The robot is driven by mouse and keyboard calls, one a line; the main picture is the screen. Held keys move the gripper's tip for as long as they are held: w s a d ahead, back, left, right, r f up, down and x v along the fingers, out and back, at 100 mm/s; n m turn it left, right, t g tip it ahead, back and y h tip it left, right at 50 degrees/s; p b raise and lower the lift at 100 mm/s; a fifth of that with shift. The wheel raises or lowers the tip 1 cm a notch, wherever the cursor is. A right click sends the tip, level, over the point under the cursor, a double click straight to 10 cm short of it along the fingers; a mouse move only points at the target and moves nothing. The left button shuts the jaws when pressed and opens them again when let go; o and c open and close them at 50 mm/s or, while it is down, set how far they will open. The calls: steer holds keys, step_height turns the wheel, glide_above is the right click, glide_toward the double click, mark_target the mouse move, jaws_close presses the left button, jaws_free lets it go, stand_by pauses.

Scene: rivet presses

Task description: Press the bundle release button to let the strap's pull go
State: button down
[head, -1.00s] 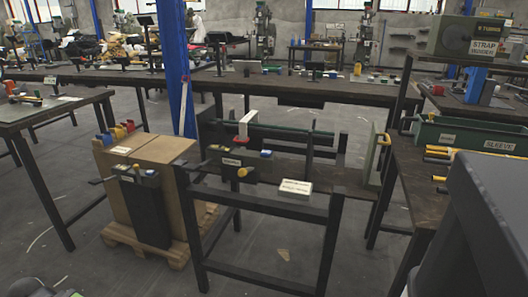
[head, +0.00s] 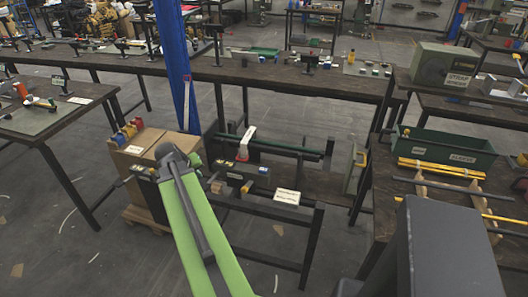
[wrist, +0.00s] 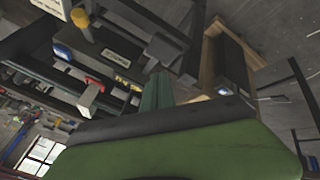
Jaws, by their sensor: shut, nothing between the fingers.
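A dark green control box (head: 250,180) with a pale label stands on the low bench (head: 300,212). A blue button (head: 264,169) sits at its right end, and a small pale cap shows on top. The wrist view is upside down and shows the box (wrist: 92,42), its blue button (wrist: 62,51) and a yellow cap (wrist: 122,80). I cannot read which button is the bundle release. A white strap bracket (head: 246,139) on a red foot stands behind the box. My green arm rises left of the box; my gripper's fingertips cannot be made out in either view.
A blue post (head: 178,75) stands behind my arm. Cardboard boxes (head: 136,158) on a pallet and a dark lever box are close on the left. A white card (head: 287,197) lies on the low bench. A side table (head: 400,205) with a green bin (head: 440,150) stands right.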

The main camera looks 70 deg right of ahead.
steer(key=s+d+r+m+g+h+p, duration=0.1)
steer(key=s+d+r+m+p, duration=0.15)
steer(key=s+d, duration=0.6)
step_height(320, 180, up, 5)
steer(key=g+h, duration=0.1)
steer(key=g, duration=0.1)
glide_above(262, 170)
steer(key=shift+a+f+m+p, duration=0.1)
steer(key=shift+f+m+p, duration=0.1)
steer(key=shift+m+p, duration=0.25)
step_height(262, 170, down, 9)
steer(key=b, duration=0.9)
steer(key=shift+r, duration=0.1)
steer(key=shift+f+b, duration=0.35)
steer(key=shift+f, duration=0.05)
